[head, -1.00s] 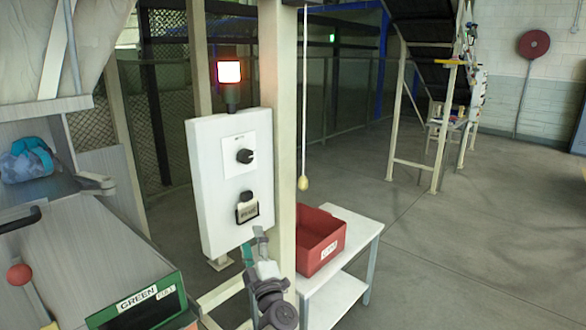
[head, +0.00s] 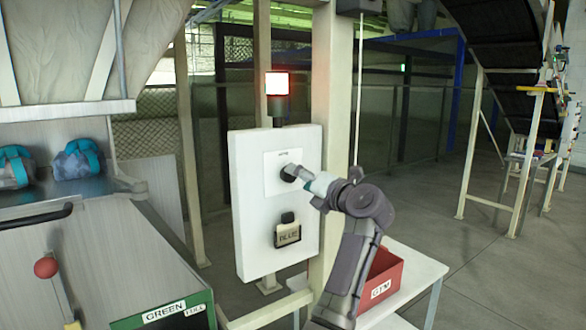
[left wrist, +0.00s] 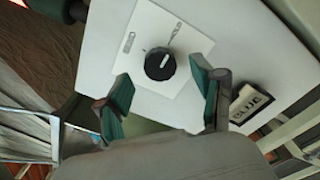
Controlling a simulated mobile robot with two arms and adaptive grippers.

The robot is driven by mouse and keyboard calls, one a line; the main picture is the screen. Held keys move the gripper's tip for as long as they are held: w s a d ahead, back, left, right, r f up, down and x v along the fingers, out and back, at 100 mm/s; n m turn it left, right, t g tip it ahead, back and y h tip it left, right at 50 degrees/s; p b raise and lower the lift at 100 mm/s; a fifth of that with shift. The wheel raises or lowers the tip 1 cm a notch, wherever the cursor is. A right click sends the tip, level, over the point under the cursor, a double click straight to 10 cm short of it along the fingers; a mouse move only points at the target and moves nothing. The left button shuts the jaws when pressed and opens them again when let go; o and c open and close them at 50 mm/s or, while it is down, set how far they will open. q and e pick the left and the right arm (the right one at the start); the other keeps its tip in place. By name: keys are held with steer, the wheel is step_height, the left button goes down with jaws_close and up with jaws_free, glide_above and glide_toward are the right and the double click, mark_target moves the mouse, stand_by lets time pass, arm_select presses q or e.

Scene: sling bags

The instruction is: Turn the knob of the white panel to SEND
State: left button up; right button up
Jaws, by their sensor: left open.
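The white panel (head: 250,217) stands upright on a post, and its pale label plate shows in the upper half. The black round knob (left wrist: 160,63) with a short white mark sits on that plate in the left wrist view; small markings beside it are unreadable. My left gripper (head: 297,173) is at the knob, reaching in from the right side of the panel. In the left wrist view its two green-padded fingers (left wrist: 161,80) are open, one to each side below the knob; contact cannot be told. My right gripper is out of view.
A lit red lamp (head: 277,84) stands above the panel. A BLUE tag (head: 287,235) hangs low on it. A cream post (head: 333,90) rises beside the panel. A red bin (head: 383,277) on a white table (head: 424,266) stands right.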

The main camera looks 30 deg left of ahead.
mark_target(291, 182)
arm_select(q)
steer(key=p+x, duration=0.1)
steer(key=x, duration=0.3)
steer(key=shift+w+a, duration=0.15)
steer(key=shift+a, duration=0.15)
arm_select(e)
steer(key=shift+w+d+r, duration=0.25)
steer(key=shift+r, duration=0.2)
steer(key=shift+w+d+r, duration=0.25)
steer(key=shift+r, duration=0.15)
